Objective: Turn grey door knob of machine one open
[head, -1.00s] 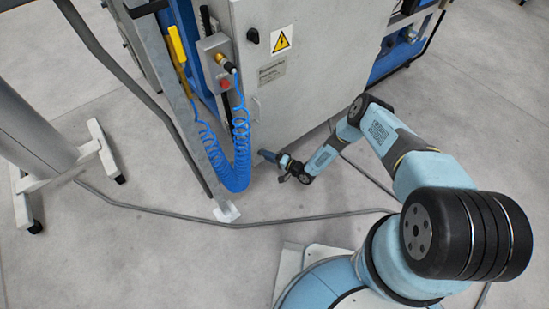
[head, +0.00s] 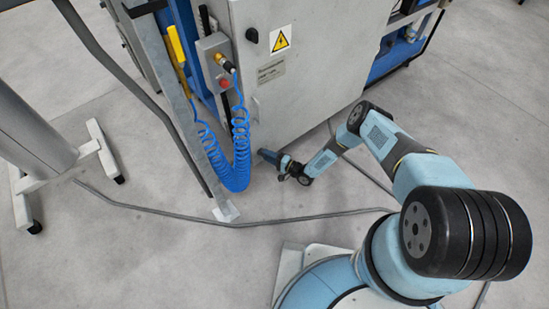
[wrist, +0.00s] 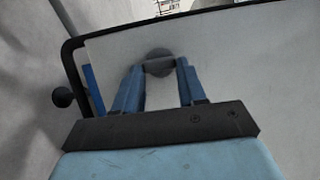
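In the wrist view a round grey knob (wrist: 158,61) with a bar-like grip sits on the flat light-grey door panel (wrist: 235,62). My gripper (wrist: 160,72) has its two blue fingers apart, one on each side of the knob. The fingertips are at or very near the ends of the bar; I cannot tell whether they press on it. In the head view my gripper (head: 268,156) reaches low on the grey cabinet (head: 318,85), by its bottom front corner. The knob is hidden there.
A coiled blue hose (head: 238,165) hangs just left of my gripper, beside a grey post. A control box with a red button (head: 224,84) is above it. A white wheeled stand (head: 65,172) is at the left. A cable (head: 290,218) crosses the floor.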

